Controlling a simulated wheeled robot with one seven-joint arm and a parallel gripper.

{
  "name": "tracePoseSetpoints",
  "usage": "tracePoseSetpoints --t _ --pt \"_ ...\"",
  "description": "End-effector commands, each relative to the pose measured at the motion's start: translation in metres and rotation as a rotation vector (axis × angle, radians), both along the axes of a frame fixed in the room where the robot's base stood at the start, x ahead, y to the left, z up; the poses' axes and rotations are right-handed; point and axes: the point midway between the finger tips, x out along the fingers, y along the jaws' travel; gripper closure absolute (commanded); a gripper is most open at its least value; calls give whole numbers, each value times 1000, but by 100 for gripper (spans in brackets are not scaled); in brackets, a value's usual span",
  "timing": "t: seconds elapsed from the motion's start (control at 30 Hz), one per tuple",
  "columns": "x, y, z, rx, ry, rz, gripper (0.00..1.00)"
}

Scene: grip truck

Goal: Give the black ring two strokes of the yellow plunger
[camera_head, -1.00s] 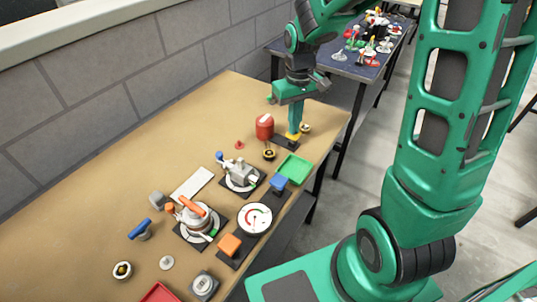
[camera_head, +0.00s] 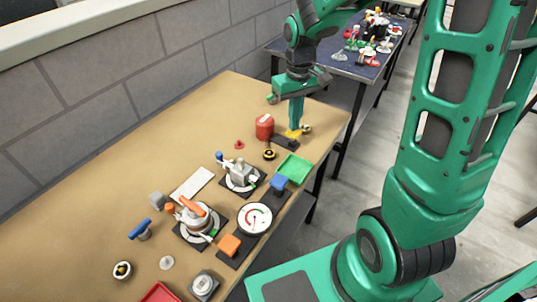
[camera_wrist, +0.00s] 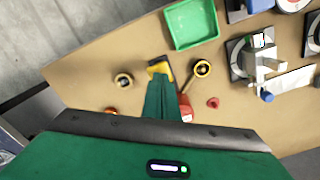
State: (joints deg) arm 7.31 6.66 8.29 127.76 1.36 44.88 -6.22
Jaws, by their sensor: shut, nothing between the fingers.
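The yellow plunger (camera_head: 293,134) stands on a dark base (camera_head: 285,142) near the table's far right end. It also shows in the wrist view (camera_wrist: 158,66). My gripper (camera_head: 295,126) is shut and empty, pointing down with its tips right over the plunger; contact cannot be told. In the wrist view, my gripper (camera_wrist: 161,82) partly covers the plunger and its base. A small round black piece with yellow (camera_head: 269,154) sits left of the base and may be the black ring.
A red canister (camera_head: 265,127) stands just left of my gripper. A small tan round piece (camera_head: 306,128) is close on its right. A green tray (camera_head: 294,168) lies nearer, at the table edge. Several dial fixtures crowd the near part; the left side is mostly clear.

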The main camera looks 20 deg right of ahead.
Motion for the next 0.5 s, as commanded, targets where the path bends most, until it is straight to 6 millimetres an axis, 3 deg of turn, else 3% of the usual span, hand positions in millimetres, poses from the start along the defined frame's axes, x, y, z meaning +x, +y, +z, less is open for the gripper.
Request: tracePoseSetpoints --t 0.5 --pt "-1 0 -18 0 2 0 100"
